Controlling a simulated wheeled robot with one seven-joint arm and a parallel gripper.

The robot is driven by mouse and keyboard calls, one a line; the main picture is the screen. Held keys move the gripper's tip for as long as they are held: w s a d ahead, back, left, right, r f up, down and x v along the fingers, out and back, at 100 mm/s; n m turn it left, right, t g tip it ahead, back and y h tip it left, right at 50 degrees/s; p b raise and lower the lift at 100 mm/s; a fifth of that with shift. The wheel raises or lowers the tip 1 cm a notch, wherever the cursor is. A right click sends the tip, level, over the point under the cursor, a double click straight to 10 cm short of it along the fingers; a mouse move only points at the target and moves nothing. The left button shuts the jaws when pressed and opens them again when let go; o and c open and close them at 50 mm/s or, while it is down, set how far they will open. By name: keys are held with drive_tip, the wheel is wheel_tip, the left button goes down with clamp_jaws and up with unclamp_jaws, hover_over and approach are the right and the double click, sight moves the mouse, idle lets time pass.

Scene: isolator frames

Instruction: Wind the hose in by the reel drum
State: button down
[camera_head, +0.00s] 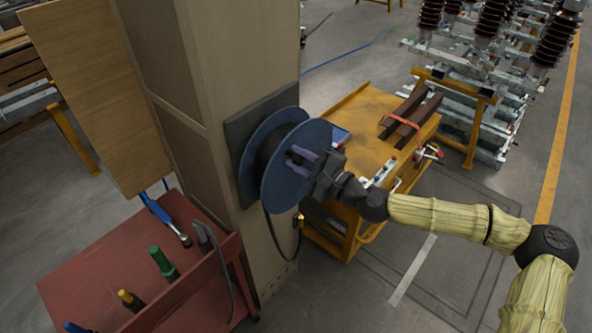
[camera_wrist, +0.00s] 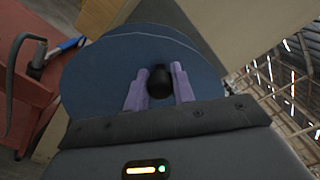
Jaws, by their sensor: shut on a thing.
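The blue reel drum (camera_head: 272,184) is mounted on a dark plate (camera_head: 236,134) on the beige column. A dark hose (camera_head: 269,226) hangs from under the drum, with a small yellow-brown end piece (camera_head: 299,220) beside the column. My gripper (camera_head: 299,160) reaches the drum's face from the right. In the wrist view its two purple fingers (camera_wrist: 159,88) are shut on a black knob (camera_wrist: 160,77) that stands out from the blue drum disc (camera_wrist: 84,82). The hose wound inside the drum is mostly hidden by the disc.
A red tool cart (camera_head: 207,272) with screwdrivers and a blue-handled tool stands left of the column. A yellow workbench (camera_head: 367,110) with dark bars stands close behind my arm. Insulators on frames (camera_head: 474,80) fill the back right. The floor at the right is open.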

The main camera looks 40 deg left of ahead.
sight(301, 138)
drive_tip(key=w+m, duration=0.1)
drive_tip(key=w+r+m, duration=0.1)
drive_tip(key=shift+w+d+m, duration=0.1)
drive_tip(key=shift+w+m, duration=0.25)
drive_tip(key=shift+m, duration=0.05)
drive_tip(key=shift+w+r+m, duration=0.15)
drive_tip(key=shift+w+m, duration=1.15)
drive_tip(key=shift+m, duration=0.1)
drive_tip(key=c, duration=1.2)
unclamp_jaws()
drive_tip(key=shift+o, duration=0.2)
drive_tip(key=shift+d+b, duration=0.15)
drive_tip(key=shift+b, duration=0.2)
drive_tip(key=d+b, duration=0.5)
drive_tip(key=d, duration=1.2)
drive_tip(key=shift+s, duration=0.2)
drive_tip(key=shift+d, duration=0.1)
